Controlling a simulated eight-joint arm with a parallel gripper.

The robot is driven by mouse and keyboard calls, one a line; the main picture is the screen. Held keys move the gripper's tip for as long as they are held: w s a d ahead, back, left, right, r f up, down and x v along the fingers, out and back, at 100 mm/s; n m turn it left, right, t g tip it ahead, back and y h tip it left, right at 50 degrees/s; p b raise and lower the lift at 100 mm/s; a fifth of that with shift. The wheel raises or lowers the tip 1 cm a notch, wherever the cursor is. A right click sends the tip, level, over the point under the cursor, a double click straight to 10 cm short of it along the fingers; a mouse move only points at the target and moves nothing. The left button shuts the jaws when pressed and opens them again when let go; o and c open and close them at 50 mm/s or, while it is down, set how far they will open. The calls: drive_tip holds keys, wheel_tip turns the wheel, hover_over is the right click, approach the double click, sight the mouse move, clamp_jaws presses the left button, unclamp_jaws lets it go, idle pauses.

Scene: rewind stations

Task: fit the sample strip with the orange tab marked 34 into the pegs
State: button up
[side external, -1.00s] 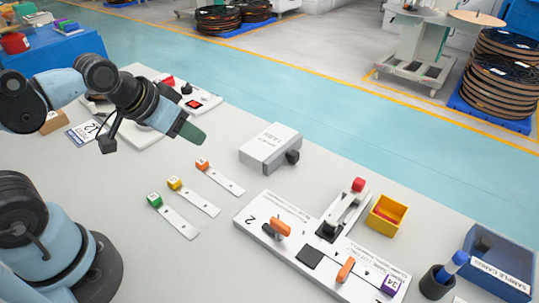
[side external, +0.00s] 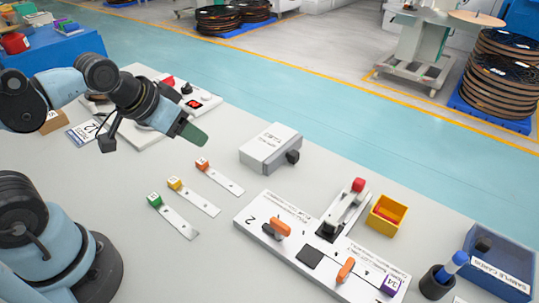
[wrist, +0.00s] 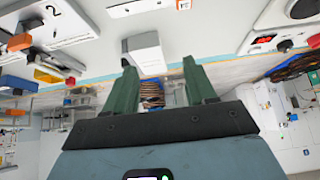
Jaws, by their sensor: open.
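A strip with an orange tab (side external: 203,165) lies flat on the table, the farthest of three strips; its number is too small to read. A strip with a yellow tab (side external: 174,184) and one with a green tab (side external: 154,201) lie beside it. A white board (side external: 317,250) marked 2 carries two orange clamp handles (side external: 346,270), a dark square pad and small dark dots that may be pegs. A purple block (side external: 391,286) marked 34 sits at its right end. My gripper (side external: 192,134) is open and empty, above the table beyond the strips. Its two green fingers stand apart in the wrist view (wrist: 163,82).
A white box with a dark knob (side external: 270,148) stands behind the strips. A red-knobbed lever (side external: 357,186) rises behind the board, beside a yellow bin (side external: 388,215). Table between strips and board is clear.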

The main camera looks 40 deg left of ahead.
drive_tip(key=m, duration=0.2)
drive_tip(key=m+g, duration=0.7)
drive_tip(key=m, duration=0.9)
hover_over(201, 161)
drive_tip(key=f, duration=0.5)
drive_tip(key=a+f, duration=0.1)
drive_tip(key=f, duration=0.2)
drive_tip(key=shift+f, duration=0.1)
drive_tip(key=shift+d+f, duration=0.25)
drive_tip(key=shift+f, duration=0.7)
drive_tip(key=shift+d+f, duration=0.25)
drive_tip(key=shift+f, duration=1.5)
drive_tip(key=shift+c, duration=0.4)
clamp_jaws()
